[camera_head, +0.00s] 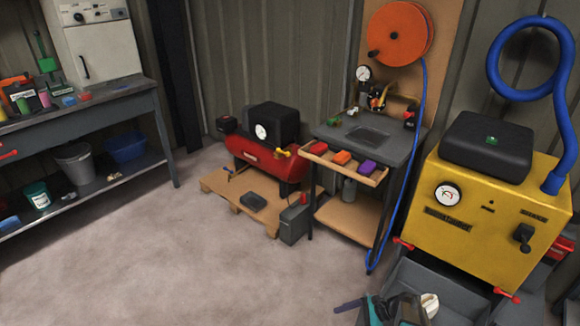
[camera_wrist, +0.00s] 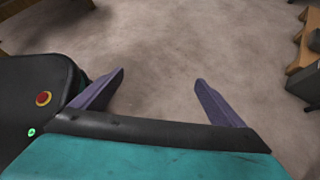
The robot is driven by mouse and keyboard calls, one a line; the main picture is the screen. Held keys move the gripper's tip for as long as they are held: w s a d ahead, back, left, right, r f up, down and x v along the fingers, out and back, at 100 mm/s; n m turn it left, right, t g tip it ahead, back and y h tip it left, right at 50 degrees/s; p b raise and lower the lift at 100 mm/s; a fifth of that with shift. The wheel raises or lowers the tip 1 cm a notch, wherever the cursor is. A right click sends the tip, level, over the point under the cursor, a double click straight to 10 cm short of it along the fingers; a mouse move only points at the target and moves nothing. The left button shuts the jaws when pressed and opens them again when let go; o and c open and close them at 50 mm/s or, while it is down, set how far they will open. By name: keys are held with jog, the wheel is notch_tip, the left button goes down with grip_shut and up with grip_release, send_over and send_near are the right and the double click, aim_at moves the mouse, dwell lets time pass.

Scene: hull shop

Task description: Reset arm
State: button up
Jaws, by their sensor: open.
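My gripper (camera_wrist: 160,78) shows in the wrist view with its two purple fingers spread wide apart. Nothing is between them; only bare grey floor shows beyond the tips. The gripper is open and empty. In the head view, part of my teal and dark arm shows at the bottom edge, right of the middle, with a purple finger sticking out to the left. The rest of the arm is cut off by the frame.
A yellow machine (camera_head: 495,215) with a blue hose stands at the right. A grey-topped cart (camera_head: 365,140) with a hose reel above and a red compressor (camera_head: 265,160) on a pallet stand behind. A workbench (camera_head: 90,105) is at the left. The floor (camera_head: 190,260) between is clear.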

jog(key=s+a+f+n+g+h, duration=0.25)
jog(key=s+a+n, duration=0.25)
jog(key=s, duration=0.4)
jog(key=s+a+f+n+g+h, duration=0.25)
jog(key=s+a+n, duration=0.2)
jog(key=s, duration=0.45)
jog(key=s+d+n+g+h, duration=0.1)
jog(key=s+d+n+h, duration=0.4)
jog(key=d+n, duration=0.3)
jog(key=s+n, duration=0.1)
jog(key=n, duration=0.1)
jog(key=shift+n+h, duration=0.35)
jog(key=shift+h, duration=0.05)
jog(key=shift+r, duration=0.1)
